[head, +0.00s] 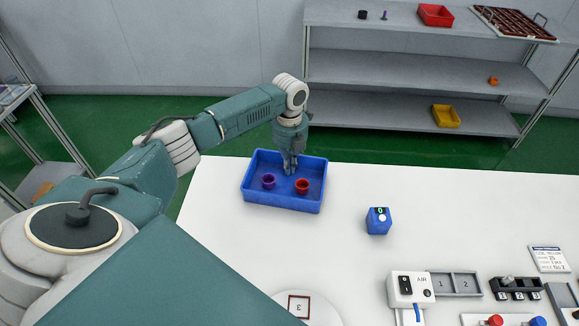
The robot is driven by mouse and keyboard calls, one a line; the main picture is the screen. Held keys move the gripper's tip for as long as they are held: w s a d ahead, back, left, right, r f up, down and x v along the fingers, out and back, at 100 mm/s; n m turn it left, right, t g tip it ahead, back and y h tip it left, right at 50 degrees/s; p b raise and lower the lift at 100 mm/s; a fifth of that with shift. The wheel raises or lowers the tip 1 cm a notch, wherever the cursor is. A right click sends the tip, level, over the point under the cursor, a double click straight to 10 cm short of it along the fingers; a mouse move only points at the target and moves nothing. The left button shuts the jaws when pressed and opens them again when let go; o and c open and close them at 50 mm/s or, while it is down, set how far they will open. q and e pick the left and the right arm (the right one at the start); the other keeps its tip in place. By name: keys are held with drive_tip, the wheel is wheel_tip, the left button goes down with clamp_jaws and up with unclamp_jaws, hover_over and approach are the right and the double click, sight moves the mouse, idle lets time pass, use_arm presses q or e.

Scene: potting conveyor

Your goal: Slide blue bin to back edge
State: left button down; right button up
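The blue bin (282,204) is a shallow rectangular tray near the back edge of the white table (340,240), left of the middle. Its far wall lies close to that edge. A purple cup (268,181) and a red cup (302,186) stand inside it. My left gripper (290,170) points down at the far part of the bin, just behind the cups. Its fingers look close together, but they are too small to tell whether they are shut or touch the bin. My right gripper is not in view.
A small blue box with a green display (379,221) stands right of the bin. A white AIR unit (410,290), grey trays and buttons line the front right. A round white plate (305,308) is at the front. Shelves (400,70) stand behind the table.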

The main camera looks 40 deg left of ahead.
use_arm(q)
wheel_tip(320, 180, up, 12)
idle(0.5)
